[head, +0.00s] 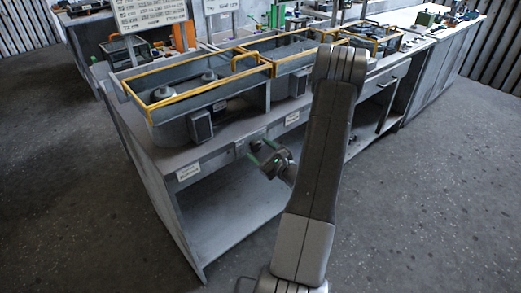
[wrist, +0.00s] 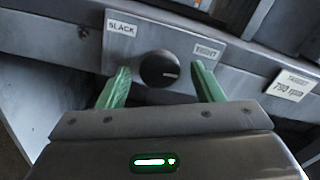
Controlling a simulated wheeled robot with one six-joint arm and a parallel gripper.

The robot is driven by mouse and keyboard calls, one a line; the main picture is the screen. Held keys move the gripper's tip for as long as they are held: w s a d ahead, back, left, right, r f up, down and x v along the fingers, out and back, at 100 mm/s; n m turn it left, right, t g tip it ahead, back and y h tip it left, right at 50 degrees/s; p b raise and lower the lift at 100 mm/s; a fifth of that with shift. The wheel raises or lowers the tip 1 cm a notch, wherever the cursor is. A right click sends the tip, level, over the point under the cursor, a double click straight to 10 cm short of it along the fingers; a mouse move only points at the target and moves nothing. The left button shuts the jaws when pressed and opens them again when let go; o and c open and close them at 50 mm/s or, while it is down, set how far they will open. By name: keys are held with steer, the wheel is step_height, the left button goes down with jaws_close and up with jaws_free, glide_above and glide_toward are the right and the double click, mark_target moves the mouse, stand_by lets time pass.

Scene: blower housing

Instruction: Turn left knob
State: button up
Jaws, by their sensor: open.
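A round black knob (wrist: 159,69) with a pale pointer mark sits on the grey front panel in the wrist view. A SLACK label (wrist: 121,28) is at its upper left and a TIGHT label (wrist: 207,49) at its upper right. My gripper (wrist: 161,67) is open, with one green finger on each side of the knob and a visible gap to both. Whether the fingertips reach the knob's depth I cannot tell. In the head view my gripper (head: 261,152) is at the bench's front panel, and I cannot make out this knob there.
A target label (wrist: 293,85) is right of the knob in the wrist view. The grey bench (head: 150,150) carries open housings with yellow rims (head: 195,93). Below the panel is an open shelf (head: 225,215). The floor (head: 80,200) in front is clear.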

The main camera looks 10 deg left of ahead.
steer(key=shift+c, duration=0.2)
steer(key=c, duration=0.9)
steer(key=shift+m, duration=0.3)
steer(key=m+b, duration=0.1)
steer(key=m, duration=0.4)
steer(key=m+p, duration=0.1)
steer(key=m, duration=0.5)
steer(key=o, duration=0.9)
